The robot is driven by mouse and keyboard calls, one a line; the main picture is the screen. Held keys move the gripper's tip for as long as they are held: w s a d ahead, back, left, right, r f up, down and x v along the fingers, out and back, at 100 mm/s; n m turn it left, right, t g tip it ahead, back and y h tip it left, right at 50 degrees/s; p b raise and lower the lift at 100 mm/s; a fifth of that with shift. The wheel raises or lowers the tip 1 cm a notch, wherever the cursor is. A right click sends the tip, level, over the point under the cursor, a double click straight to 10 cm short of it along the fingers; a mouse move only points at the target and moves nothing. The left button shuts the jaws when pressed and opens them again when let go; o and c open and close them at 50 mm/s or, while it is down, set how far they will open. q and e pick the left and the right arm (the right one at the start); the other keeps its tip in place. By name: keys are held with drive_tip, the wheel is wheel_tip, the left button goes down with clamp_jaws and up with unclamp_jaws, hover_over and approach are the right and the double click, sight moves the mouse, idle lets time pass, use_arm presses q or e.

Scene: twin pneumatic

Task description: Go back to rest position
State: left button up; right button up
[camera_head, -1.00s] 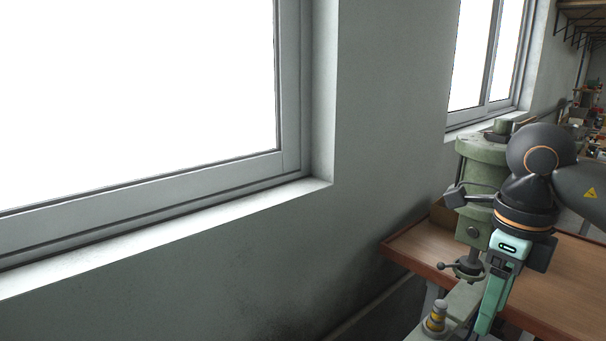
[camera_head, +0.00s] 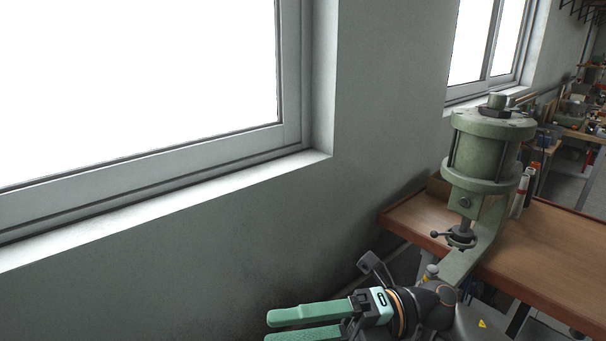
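My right gripper (camera_head: 268,328) is low in the middle of the view, its arm coming in from the lower right. Its two green fingers point left, with a gap between them and nothing held. The lower finger is partly cut off by the bottom edge. The gripper is in front of the grey wall, to the left of the green pneumatic press (camera_head: 486,155) and apart from it. My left gripper is not in view.
The press stands at the wooden table (camera_head: 545,255) on the right. Small bottles (camera_head: 526,190) stand behind the press. A window (camera_head: 140,85) fills the upper left. A cluttered bench (camera_head: 570,130) is far back right.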

drive_tip(key=w+d+f+m+t+h, duration=0.45)
drive_tip(key=f+m+t, duration=0.25)
drive_tip(key=m+t, duration=0.55)
drive_tip(key=w+d+f+m+t+h, duration=0.45)
drive_tip(key=m+t, duration=0.45)
drive_tip(key=m, duration=0.7)
drive_tip(key=s+d+f+m+g+h, duration=0.2)
drive_tip(key=s+f, duration=0.3)
drive_tip(key=f, duration=0.4)
drive_tip(key=s+d+f+m+g+h+p, duration=0.1)
drive_tip(key=s+d+f+m+g+h, duration=0.2)
drive_tip(key=f, duration=0.6)
drive_tip(key=s+d+f+m+g+h, duration=0.2)
drive_tip(key=s+d+f+m+g, duration=0.1)
drive_tip(key=s+f, duration=0.6)
drive_tip(key=shift+s+d+m+h+p, duration=0.15)
drive_tip(key=shift+d+m+h+p, duration=0.15)
drive_tip(key=shift+d+m, duration=0.7)
